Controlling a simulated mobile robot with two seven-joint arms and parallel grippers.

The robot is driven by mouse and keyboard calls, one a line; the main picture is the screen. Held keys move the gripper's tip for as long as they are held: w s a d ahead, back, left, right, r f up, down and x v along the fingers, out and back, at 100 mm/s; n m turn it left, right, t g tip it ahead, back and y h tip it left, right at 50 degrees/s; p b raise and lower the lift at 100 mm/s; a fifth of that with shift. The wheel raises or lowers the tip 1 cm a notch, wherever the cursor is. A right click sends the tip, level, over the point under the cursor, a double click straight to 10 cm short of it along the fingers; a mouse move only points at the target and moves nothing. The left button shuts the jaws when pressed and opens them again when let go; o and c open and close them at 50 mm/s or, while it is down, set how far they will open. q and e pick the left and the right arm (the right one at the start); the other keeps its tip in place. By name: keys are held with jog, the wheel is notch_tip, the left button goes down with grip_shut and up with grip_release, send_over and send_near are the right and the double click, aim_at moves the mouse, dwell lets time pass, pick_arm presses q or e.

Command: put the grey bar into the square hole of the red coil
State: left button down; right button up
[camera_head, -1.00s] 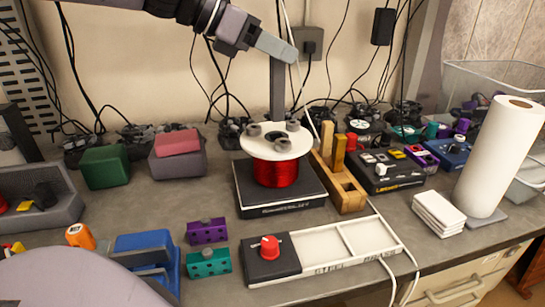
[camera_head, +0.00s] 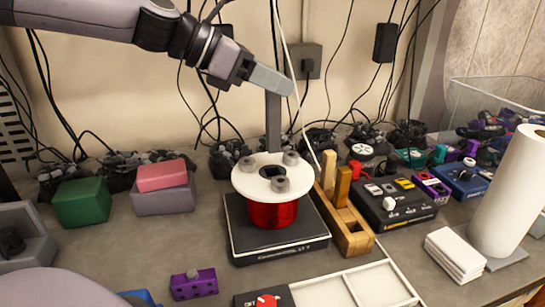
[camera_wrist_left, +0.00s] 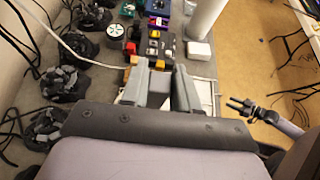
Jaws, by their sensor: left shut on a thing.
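My left gripper (camera_head: 272,82) is shut on the upper end of the grey bar (camera_head: 273,122), which hangs upright below it. The red coil (camera_head: 272,214) has a white top flange (camera_head: 243,180) with a dark square hole in its middle and several grey knobs around it. The bar's lower end shows at the flange's far rim, beyond the hole in the picture; its height above the flange is hard to tell. In the left wrist view the bar (camera_wrist_left: 159,84) sits between the two grey fingers. My right gripper (camera_wrist_left: 238,103) appears there, away from the bench, fingers apart.
The coil stands on a black scale (camera_head: 258,245). A wooden block holder (camera_head: 346,230) is close on its right. A black box (camera_head: 398,205), white paper roll (camera_head: 508,195) and white tray (camera_head: 350,288) lie farther right and in front. Cables hang behind the bar.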

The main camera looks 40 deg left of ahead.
aim_at(267, 149)
pick_arm(q)
notch_tip(267, 149, down, 14)
jog(key=shift+r, duration=0.25)
dwell(0.3)
jog(key=shift+w+f+b, duration=0.1)
jog(key=shift+f+b, duration=0.05)
jog(key=shift+b, duration=0.25)
jog(key=c, duration=0.8)
grip_release()
jog(key=shift+c, duration=0.2)
jog(key=shift+a, duration=0.1)
jog(key=shift+p+v, duration=0.35)
jog(key=shift+v, duration=0.8)
jog(key=v, duration=0.9)
jog(key=shift+s+r, duration=0.2)
jog(key=shift+s, duration=0.15)
jog(key=shift+a, duration=0.15)
